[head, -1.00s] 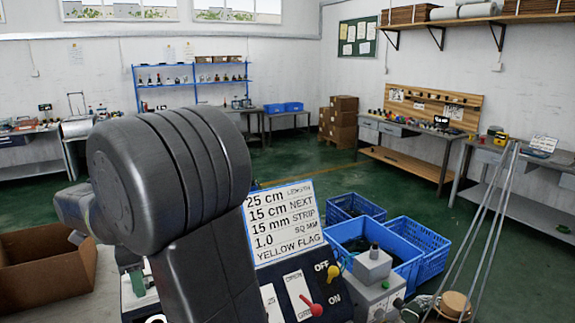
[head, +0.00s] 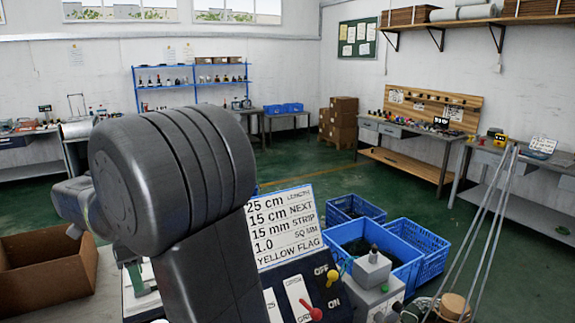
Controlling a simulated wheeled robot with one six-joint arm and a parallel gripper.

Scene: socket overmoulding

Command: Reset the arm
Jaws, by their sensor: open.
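My own dark grey arm fills the left and middle foreground of the head view, with its large rounded joint raised and a link running down to the bottom edge. A further part of my arm shows to the left behind that joint.
A control panel (head: 290,290) with ON/OFF switches and a sign (head: 287,228) stands close beside my arm. Blue crates (head: 383,247) lie beyond it. An open cardboard box (head: 40,272) is at lower left. Green floor (head: 300,170) is free toward the back benches.

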